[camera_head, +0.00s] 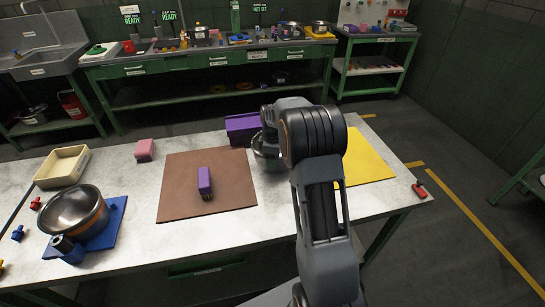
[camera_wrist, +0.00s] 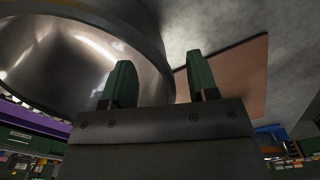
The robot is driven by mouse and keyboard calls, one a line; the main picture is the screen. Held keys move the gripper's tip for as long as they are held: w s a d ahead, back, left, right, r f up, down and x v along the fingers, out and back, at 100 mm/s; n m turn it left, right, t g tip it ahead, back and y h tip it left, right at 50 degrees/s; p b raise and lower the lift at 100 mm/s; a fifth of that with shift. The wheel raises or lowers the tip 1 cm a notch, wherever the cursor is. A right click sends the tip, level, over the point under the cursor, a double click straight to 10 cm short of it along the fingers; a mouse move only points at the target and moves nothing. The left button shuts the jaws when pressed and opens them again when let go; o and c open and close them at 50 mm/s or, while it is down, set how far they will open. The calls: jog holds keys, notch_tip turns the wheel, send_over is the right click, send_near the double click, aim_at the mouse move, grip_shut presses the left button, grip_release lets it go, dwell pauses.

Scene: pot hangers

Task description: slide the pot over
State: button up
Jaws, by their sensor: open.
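A metal pot (camera_head: 266,163) stands on the counter at the right edge of the brown mat, mostly hidden behind my arm in the head view. In the wrist view a large shiny metal pot (camera_wrist: 70,60) fills the upper left, very close. My gripper (camera_wrist: 160,80) is open, with two green fingers apart. The left finger overlaps the pot's rim in the picture; the right finger shows against the pale counter and brown mat. Whether either finger touches the pot cannot be told. In the head view my fingertips are hidden.
The brown mat (camera_head: 180,190) carries a purple block (camera_head: 204,181). A purple box (camera_head: 241,129) stands behind the pot; a yellow mat (camera_head: 365,160) lies right. A metal bowl (camera_head: 73,208) sits on a blue mat (camera_head: 107,232) at left, near a cream tray (camera_head: 62,167) and pink block (camera_head: 145,150).

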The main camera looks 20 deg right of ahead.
jog(key=shift+c, duration=0.3)
grip_shut()
